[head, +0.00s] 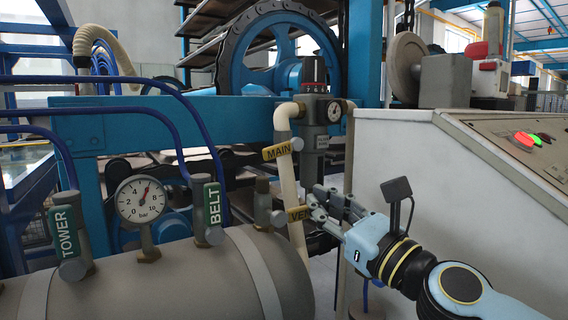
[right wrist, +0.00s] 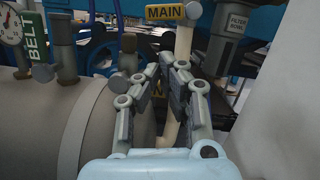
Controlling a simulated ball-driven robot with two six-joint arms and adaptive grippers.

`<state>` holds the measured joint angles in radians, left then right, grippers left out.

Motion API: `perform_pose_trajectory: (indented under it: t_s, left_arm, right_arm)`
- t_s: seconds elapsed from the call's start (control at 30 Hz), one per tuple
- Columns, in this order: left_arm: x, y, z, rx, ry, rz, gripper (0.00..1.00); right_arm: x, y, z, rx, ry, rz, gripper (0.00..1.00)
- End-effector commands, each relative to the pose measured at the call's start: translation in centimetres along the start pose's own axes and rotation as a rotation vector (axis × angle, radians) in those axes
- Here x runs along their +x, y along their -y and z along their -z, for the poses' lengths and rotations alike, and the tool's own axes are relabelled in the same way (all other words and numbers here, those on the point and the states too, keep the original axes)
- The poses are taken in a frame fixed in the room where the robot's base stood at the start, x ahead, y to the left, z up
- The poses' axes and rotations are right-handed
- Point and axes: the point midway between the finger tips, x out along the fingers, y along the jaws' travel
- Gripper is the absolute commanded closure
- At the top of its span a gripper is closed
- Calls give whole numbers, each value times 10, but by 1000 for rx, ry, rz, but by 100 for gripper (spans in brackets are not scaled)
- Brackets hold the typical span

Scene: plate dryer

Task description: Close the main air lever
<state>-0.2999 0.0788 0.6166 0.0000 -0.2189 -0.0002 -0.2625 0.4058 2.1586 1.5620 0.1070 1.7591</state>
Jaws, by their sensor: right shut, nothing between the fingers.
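The main air lever (head: 277,151) is a yellow handle marked MAIN. It sticks out sideways, across the upright cream pipe (head: 287,180), at a round grey knob. It also shows at the top of the right wrist view (right wrist: 165,12), beyond the fingers. My right gripper (head: 318,203) is shut and empty. It is below and to the right of the MAIN lever, apart from it, and overlaps the end of a lower yellow lever (head: 298,213) whose label is partly hidden. Whether it touches that lever cannot be told. My left gripper is not in view.
A grey tank (head: 190,285) carries a pressure gauge (head: 141,199) and green TOWER (head: 67,232) and BELT (head: 212,204) handles. A grey filter unit (head: 314,130) stands right of the pipe. A pale control cabinet (head: 420,170) bounds the right side.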

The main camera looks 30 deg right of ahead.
Motion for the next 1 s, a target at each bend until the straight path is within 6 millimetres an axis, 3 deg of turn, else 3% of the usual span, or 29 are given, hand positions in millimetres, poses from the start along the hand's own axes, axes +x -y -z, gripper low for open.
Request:
perform_pose_trajectory:
  t_s: [0.03, 0.2, 0.5, 1.0]
  left_arm:
    - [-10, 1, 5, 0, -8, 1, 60]
    - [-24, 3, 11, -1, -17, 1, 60]
    - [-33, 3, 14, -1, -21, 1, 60]
    - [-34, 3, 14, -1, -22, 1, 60]
  right_arm:
    - [14, 2, -6, 2, 5, 5, 100]
    - [50, 1, -5, 0, 4, 2, 100]
    - [95, 0, 0, -2, 0, 1, 100]
    - [104, 0, 1, -1, -2, -1, 100]
